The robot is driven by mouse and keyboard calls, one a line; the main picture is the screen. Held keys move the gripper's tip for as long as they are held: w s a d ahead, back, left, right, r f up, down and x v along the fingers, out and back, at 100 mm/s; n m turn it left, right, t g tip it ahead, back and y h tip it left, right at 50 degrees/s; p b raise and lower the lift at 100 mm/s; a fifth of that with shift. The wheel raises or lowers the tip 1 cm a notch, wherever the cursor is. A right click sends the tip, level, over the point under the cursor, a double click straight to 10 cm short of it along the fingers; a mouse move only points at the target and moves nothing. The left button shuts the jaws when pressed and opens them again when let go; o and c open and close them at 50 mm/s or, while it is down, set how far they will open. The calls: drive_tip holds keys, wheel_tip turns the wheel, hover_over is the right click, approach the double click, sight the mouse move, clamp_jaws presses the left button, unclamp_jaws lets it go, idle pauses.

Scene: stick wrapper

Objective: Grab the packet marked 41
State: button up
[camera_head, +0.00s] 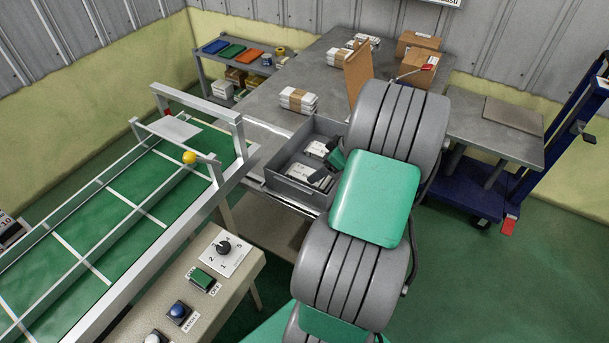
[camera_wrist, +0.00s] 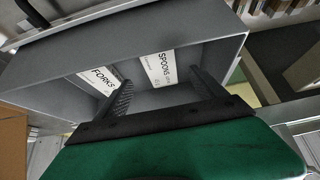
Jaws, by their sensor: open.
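Two white packets lie in a grey open drawer-like tray (camera_head: 284,193). In the wrist view one reads FORKS (camera_wrist: 99,78) and the other reads SPOONS (camera_wrist: 160,67). The number 41 is not legible on either packet. My gripper (camera_wrist: 160,78) is open and empty, its dark fingers reaching over the tray, one near the FORKS packet and the other right of the SPOONS packet. In the head view my arm partly hides the gripper and the tray's right side.
The tray's raised walls surround the packets. Banded white bundles (camera_head: 298,100) and cardboard boxes (camera_head: 416,67) stand on the grey table behind. A green conveyor (camera_head: 130,192) with a metal frame is at left, and a control panel (camera_head: 190,290) is in front.

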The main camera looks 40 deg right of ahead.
drive_tip(key=p+x, duration=0.1)
drive_tip(key=x, duration=0.5)
drive_tip(key=shift+a, duration=0.1)
drive_tip(key=shift+c, duration=0.6)
drive_tip(key=c, duration=1.3)
